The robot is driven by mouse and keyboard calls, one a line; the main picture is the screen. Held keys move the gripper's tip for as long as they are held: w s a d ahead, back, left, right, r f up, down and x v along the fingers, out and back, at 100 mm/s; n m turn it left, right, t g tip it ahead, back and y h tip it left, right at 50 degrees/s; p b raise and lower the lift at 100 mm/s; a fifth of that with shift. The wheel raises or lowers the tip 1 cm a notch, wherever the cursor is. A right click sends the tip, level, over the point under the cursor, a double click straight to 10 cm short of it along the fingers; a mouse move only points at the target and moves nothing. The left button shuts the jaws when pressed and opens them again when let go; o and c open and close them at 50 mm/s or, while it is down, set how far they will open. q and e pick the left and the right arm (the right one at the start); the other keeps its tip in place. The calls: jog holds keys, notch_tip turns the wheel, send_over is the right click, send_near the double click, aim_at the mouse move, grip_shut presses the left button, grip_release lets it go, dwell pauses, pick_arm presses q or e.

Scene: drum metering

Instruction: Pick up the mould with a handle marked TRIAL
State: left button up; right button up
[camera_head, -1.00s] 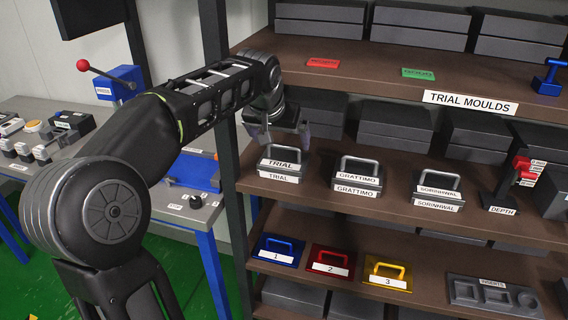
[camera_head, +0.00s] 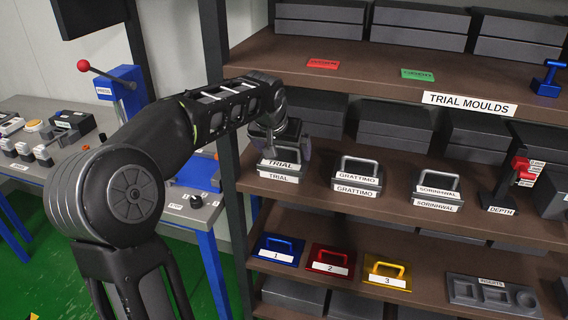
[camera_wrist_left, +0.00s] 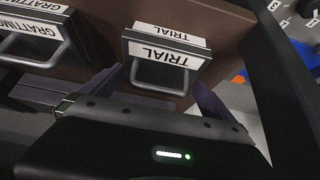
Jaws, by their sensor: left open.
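The mould marked TRIAL (camera_head: 280,175) is a dark block with white labels and a handle on top. It stands on the middle shelf at the left end. In the left wrist view the TRIAL mould (camera_wrist_left: 165,52) shows its metal handle facing my gripper. My left gripper (camera_head: 280,150) is over the mould, with its fingers open around the handle region; part of the handle is hidden by it in the head view. In the left wrist view the left gripper's fingers (camera_wrist_left: 152,92) reach to either side of the handle. I cannot tell whether they touch it. My right gripper is not in view.
The GRATTIMO mould (camera_head: 357,180) and SORINHWAL mould (camera_head: 437,191) stand to the right on the same shelf. A depth gauge (camera_head: 508,185) is farther right. A dark shelf post (camera_head: 228,150) stands close on the left. Coloured handled plates (camera_head: 331,259) lie on the shelf below.

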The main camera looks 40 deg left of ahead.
pick_arm(q)
jog(key=shift+c, duration=0.3)
jog(key=c, duration=1.8)
jog(key=shift+r, duration=0.15)
jog(key=shift+c, duration=0.5)
jog(key=shift+w, duration=0.1)
jog(key=s+d+b, duration=0.2)
jog(key=s+d, duration=0.1)
jog(key=s, duration=0.5)
jog(key=s+d+b, duration=0.2)
jog(key=s+d, duration=0.1)
jog(key=s, duration=0.6)
